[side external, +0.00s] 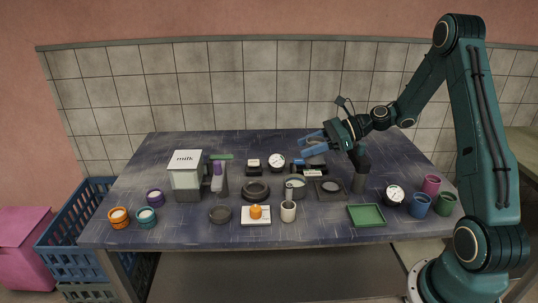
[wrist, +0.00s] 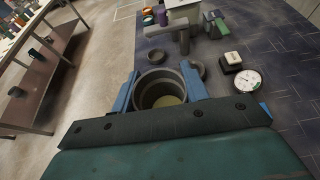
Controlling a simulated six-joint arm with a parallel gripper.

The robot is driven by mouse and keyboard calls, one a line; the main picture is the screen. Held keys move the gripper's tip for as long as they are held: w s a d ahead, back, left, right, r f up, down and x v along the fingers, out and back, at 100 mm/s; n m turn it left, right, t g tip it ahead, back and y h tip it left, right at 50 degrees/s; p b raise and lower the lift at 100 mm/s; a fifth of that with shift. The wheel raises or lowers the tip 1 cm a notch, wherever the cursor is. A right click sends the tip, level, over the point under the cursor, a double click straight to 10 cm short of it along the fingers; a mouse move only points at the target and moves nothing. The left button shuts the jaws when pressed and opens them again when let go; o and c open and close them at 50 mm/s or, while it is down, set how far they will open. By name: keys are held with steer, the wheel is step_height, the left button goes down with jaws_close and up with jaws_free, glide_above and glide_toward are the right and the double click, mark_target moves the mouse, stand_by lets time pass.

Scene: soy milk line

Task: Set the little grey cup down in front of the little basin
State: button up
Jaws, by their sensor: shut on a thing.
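My gripper (wrist: 162,88) is shut on the little grey cup (wrist: 142,84), whose round open mouth faces the wrist camera between the blue fingers. Its inside looks yellowish at the bottom. In the side view my gripper (side external: 314,145) is raised above the back right half of the table, its fingers pointing left; the cup is hard to make out there. The little basin (side external: 295,194), a grey round bowl with something pale in it, stands on the table below and left of my gripper. The basin is not clearly visible in the wrist view.
A pale cup (side external: 288,213) stands in front of the basin, beside a white plate with an orange item (side external: 255,213). A dark ring-shaped dish (side external: 255,191) is left of the basin. A green tray (side external: 366,216) lies front right. Bare table shows between pale cup and tray.

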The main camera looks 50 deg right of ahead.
steer(key=s+a+r, duration=0.3)
steer(key=shift+s+r, duration=0.1)
steer(key=shift+s, duration=0.15)
step_height(320, 180, down, 16)
steer(key=shift+f, duration=0.15)
stand_by(0.8)
steer(key=shift+f, duration=0.1)
steer(key=shift+f, duration=1.8)
steer(key=shift+f, duration=0.1)
steer(key=o, duration=1)
